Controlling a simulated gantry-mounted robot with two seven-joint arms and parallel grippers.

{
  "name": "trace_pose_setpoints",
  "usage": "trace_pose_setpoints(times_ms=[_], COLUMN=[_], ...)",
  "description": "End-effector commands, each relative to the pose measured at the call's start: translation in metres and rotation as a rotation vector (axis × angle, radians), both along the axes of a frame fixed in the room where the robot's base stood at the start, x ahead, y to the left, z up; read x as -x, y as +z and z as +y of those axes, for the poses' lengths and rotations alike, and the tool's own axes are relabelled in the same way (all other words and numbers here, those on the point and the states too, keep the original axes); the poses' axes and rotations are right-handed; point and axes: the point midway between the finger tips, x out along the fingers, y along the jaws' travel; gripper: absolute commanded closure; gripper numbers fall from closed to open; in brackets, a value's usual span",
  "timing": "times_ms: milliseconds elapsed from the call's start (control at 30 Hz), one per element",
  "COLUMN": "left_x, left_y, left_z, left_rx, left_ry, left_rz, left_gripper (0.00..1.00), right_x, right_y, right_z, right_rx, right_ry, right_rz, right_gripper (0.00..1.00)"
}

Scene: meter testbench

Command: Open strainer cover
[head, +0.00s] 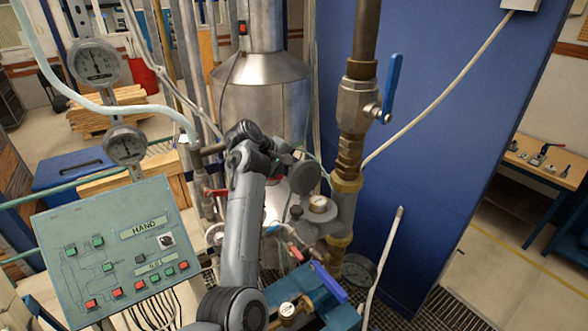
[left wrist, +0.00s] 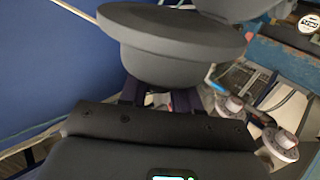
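A round dark grey disc (head: 305,177), which looks like the strainer cover, stands at the middle of the pipework in the head view, just right of my grey arm. A large dark grey disc (left wrist: 170,45) fills the upper middle of the left wrist view; I cannot tell for sure whether it is the same one. My left gripper (left wrist: 158,97) shows there as a dark body with two fingers apart at their bases. Their tips are hidden behind the disc, so their grip is unclear. My right gripper is not in view.
A vertical pipe with a blue-handled valve (head: 391,88) stands right of the arm, before a blue wall (head: 450,130). A control panel (head: 118,250) is at lower left, below two gauges (head: 97,63). A steel tank (head: 262,95) stands behind. Pipes and hoses crowd the middle.

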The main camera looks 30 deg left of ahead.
Motion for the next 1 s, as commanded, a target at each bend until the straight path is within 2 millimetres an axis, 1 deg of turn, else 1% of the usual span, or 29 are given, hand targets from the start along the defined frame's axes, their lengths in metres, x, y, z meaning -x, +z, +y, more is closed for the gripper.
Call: trace_pose_setpoints(times_ms=[33, 100, 333, 467, 667, 800, 1000], left_x=[0.0, 0.0, 0.001, 0.004, 0.021, 0.037, 0.056], left_y=[0.0, 0.0, 0.001, 0.004, 0.021, 0.039, 0.061], left_z=[0.0, 0.0, 0.0, 0.002, 0.011, 0.018, 0.028], left_rx=[0.0, 0.0, 0.0, 0.0, -0.002, -0.001, -0.002], left_ry=[0.0, -0.001, -0.001, -0.001, 0.0, 0.002, 0.0], left_rz=[0.001, 0.001, 0.0, -0.001, -0.003, -0.004, -0.003], left_gripper=[0.59, 0.52, 0.52, 0.52, 0.52, 0.52, 0.52], right_x=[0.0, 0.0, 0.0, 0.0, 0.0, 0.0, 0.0], right_y=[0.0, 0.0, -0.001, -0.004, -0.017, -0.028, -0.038], right_z=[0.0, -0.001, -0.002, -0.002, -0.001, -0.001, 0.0], right_rx=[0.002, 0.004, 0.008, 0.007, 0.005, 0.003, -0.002], right_ry=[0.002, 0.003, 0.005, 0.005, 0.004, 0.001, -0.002], right_rz=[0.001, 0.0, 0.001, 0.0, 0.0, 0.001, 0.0], right_gripper=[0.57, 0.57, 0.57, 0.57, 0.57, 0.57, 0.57])
